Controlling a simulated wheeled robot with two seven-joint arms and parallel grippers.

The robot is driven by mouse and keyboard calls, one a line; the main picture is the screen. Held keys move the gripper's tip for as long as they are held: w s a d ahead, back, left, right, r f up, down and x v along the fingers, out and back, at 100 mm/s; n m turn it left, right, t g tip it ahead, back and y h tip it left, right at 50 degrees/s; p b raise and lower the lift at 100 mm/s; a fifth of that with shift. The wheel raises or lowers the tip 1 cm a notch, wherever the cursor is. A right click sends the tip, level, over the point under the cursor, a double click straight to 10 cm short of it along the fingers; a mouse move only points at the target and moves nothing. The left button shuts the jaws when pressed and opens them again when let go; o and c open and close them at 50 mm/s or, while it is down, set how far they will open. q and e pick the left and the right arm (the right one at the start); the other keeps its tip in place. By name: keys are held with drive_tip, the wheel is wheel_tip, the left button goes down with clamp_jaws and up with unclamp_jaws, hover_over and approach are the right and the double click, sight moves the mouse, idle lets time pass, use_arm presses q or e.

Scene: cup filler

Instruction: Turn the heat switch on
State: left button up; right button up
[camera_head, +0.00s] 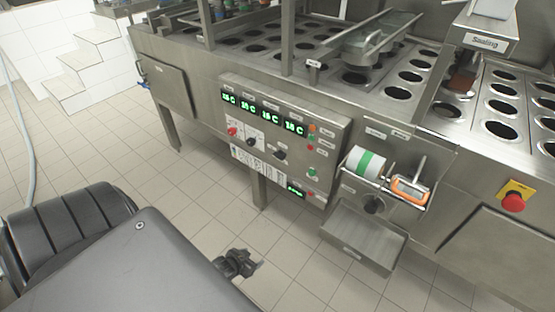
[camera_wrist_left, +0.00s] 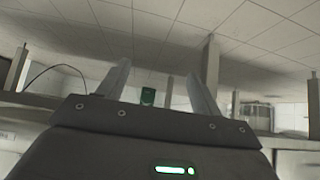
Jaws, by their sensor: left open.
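The control panel (camera_head: 283,130) is a grey box on the front of the filling machine, with several green temperature displays. Below the displays are a red switch (camera_head: 232,131), a black rotary switch (camera_head: 252,141) and another black rotary switch (camera_head: 280,154). Their labels are too small to read, so I cannot tell which is the heat switch. My left gripper (camera_head: 256,267) is low in front of the panel, well apart from it. It is open and empty; the left wrist view shows its spread fingers (camera_wrist_left: 160,80). My right gripper is out of view.
A tape roll (camera_head: 366,163) and an orange-handled tool (camera_head: 409,189) sit in a holder right of the panel, above a metal tray (camera_head: 361,240). A red emergency button (camera_head: 513,202) is further right. Tiled floor (camera_head: 200,200) lies free before the machine.

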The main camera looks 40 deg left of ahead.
use_arm(q)
drive_tip(key=w+a+r+t+b, duration=0.4)
drive_tip(key=w+a+r+t, duration=0.15)
drive_tip(key=w+r, duration=0.55)
drive_tip(key=t+b, duration=0.3)
drive_tip(key=t, duration=0.1)
approach(277, 157)
drive_tip(key=w, duration=0.8)
drive_tip(key=shift+b, duration=0.4)
drive_tip(key=shift+w+a, duration=0.1)
drive_tip(key=shift+w, duration=0.6)
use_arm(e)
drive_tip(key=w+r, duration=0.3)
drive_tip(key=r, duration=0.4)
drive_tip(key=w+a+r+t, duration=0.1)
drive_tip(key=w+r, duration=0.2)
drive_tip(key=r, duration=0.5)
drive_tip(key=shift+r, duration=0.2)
use_arm(q)
drive_tip(key=shift+r, duration=0.1)
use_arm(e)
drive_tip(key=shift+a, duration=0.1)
use_arm(q)
drive_tip(key=shift+c, duration=0.2)
drive_tip(key=c, duration=0.9)
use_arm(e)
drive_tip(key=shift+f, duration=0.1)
